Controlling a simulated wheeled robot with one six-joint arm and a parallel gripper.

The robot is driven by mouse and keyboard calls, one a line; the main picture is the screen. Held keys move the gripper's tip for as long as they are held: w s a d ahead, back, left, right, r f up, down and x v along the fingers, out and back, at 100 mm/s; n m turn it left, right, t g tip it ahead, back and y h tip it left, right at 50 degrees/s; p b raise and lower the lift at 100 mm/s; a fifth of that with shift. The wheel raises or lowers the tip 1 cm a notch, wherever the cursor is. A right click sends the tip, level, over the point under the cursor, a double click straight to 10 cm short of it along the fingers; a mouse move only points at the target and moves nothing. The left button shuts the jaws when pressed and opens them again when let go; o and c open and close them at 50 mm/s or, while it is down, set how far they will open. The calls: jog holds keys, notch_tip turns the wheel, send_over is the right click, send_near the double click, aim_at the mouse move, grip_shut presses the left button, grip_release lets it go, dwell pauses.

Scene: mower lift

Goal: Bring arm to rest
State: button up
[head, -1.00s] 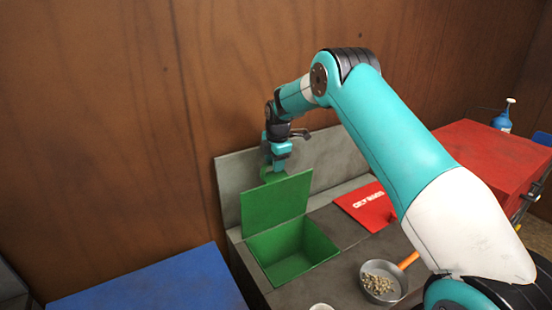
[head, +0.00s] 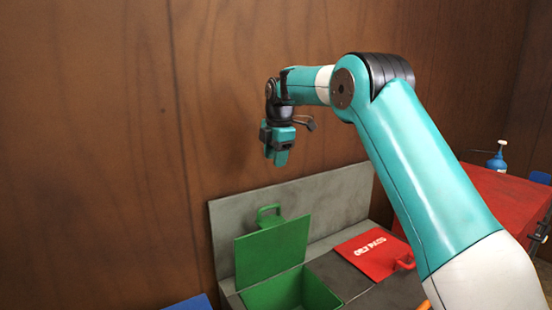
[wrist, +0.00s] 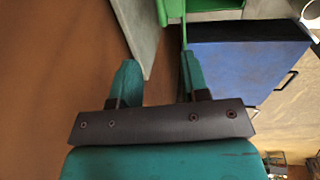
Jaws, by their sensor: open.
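My gripper (head: 278,158) hangs in the air in the head view, above the grey bench and in front of the wooden wall. Its two teal fingers are apart with nothing between them in the wrist view (wrist: 158,85). The green bin (head: 305,297) has its green lid (head: 272,252) raised, with a handle (head: 268,214) at the lid's top. My gripper is above that handle and clear of it. My arm reaches in from the right side of the head view.
A grey back panel (head: 335,202) stands behind the bin. A red lid (head: 372,254) with white lettering lies shut beside it. A red cabinet (head: 505,200) with a blue bottle (head: 497,160) stands at right. A blue cabinet (wrist: 245,65) shows in the wrist view.

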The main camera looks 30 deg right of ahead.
jog(key=shift+r, duration=0.1)
dwell(0.4)
jog(key=s+a+r+m+y, duration=0.15)
jog(key=s+a+m, duration=0.35)
jog(key=s+a, duration=1.1)
jog(key=s+a+f+m+y, duration=0.1)
jog(key=s+a+f+m, duration=0.1)
jog(key=s, duration=0.6)
jog(key=s+a+f+m+g+b, duration=0.1)
jog(key=s+a+f+m, duration=0.1)
jog(key=s, duration=0.7)
jog(key=s+a+f+m+y, duration=0.1)
jog(key=s+a+f+m, duration=0.1)
jog(key=s, duration=0.6)
jog(key=shift+s+a+f+g+y+b, duration=0.2)
jog(key=shift+s+g+y+b, duration=0.1)
jog(key=shift+g+y, duration=0.1)
jog(key=shift+d, duration=0.1)
